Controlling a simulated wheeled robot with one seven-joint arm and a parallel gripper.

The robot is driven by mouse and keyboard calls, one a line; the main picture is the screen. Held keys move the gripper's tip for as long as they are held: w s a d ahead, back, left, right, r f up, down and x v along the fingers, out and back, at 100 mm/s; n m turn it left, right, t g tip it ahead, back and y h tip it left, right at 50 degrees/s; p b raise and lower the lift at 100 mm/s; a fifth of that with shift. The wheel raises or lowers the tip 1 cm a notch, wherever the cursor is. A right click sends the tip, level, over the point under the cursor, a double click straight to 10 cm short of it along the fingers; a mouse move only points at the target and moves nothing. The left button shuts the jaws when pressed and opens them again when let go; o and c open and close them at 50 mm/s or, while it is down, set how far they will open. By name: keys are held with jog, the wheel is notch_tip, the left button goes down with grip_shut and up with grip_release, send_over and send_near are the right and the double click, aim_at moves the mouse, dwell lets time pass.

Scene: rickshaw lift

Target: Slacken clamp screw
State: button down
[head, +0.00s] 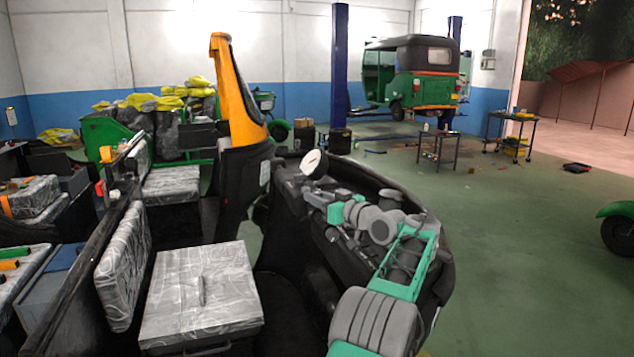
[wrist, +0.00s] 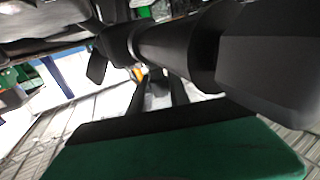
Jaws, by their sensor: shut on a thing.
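In the wrist view my gripper (wrist: 158,85) points away from the camera, its two dark fingers closing on a small part. I take this part to be the clamp screw, but it is too small and dim to make out. A thick black tube (wrist: 185,48) with a wider black end runs just above the fingers. In the head view my green and grey arm reaches over the black front of the near rickshaw (head: 300,235). My gripper is hidden there behind the arm, and no clamp screw can be made out.
A round white-faced part (head: 314,164) stands near the arm's far end. The green floor (head: 530,250) at right is mostly clear.

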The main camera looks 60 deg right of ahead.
jog(key=shift+n+t+y+p, duration=0.3)
jog(key=shift+n+y+p, duration=0.1)
jog(key=shift+y+p, duration=0.2)
jog(key=c, duration=1.2)
grip_release()
jog(key=b+v, duration=0.1)
jog(key=v, duration=0.6)
jog(key=shift+s, duration=0.35)
jog(key=shift+a, duration=0.1)
